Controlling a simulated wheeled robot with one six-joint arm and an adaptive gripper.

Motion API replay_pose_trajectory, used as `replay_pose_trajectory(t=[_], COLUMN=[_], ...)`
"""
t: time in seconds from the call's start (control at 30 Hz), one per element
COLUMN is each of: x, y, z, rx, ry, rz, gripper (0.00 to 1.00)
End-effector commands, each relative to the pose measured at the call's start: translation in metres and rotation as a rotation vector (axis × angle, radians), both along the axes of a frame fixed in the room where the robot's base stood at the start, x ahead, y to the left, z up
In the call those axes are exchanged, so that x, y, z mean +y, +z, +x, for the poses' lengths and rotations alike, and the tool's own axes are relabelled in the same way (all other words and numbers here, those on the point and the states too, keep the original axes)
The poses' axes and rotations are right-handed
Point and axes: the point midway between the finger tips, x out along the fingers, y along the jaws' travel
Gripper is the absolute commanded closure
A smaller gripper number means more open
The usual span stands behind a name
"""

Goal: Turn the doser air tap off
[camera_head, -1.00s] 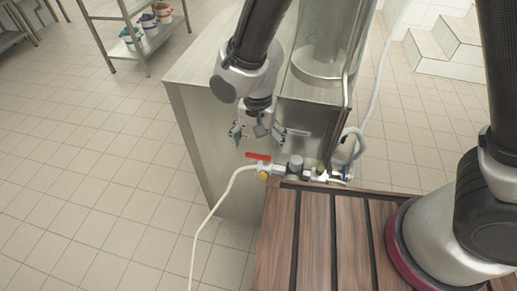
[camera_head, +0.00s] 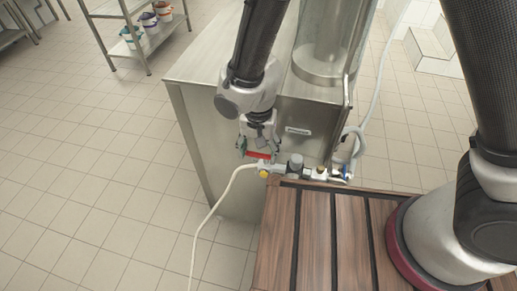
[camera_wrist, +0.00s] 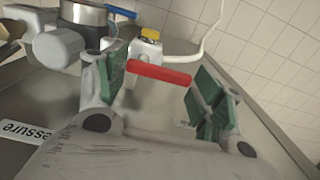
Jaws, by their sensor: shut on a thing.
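The air tap's red lever handle (camera_head: 258,155) sits on a small valve body with a yellow part (camera_head: 263,173), at the left end of the air fitting. My gripper (camera_head: 258,148) is at the tap, with its fingers on both sides of the lever. In the wrist view, the red lever (camera_wrist: 158,74) lies across the gap between the green finger pads of my gripper (camera_wrist: 158,85), which is shut on it lengthwise. The pads partly hide the lever's ends in the head view.
The metal doser cabinet (camera_head: 205,90) stands behind the tap. A grey regulator (camera_head: 296,164) and a blue part (camera_head: 345,170) are to the right on the same line. A pale hose (camera_head: 209,215) runs down left. A slatted wooden surface (camera_head: 282,240) is in front.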

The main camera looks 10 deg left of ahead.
Motion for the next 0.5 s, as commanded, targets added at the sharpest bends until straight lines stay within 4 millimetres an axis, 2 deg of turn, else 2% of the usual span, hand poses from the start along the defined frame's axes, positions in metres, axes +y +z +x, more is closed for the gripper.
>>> replay_pose_trajectory(t=[0.27, 0.5], x=[0.0003, 0.0002], y=[0.0002, 0.0003], z=[-0.0014, -0.005], rx=[0.0, 0.0], ry=[0.057, 0.216], rz=[0.0, 0.0], gripper=[0.56, 0.56])
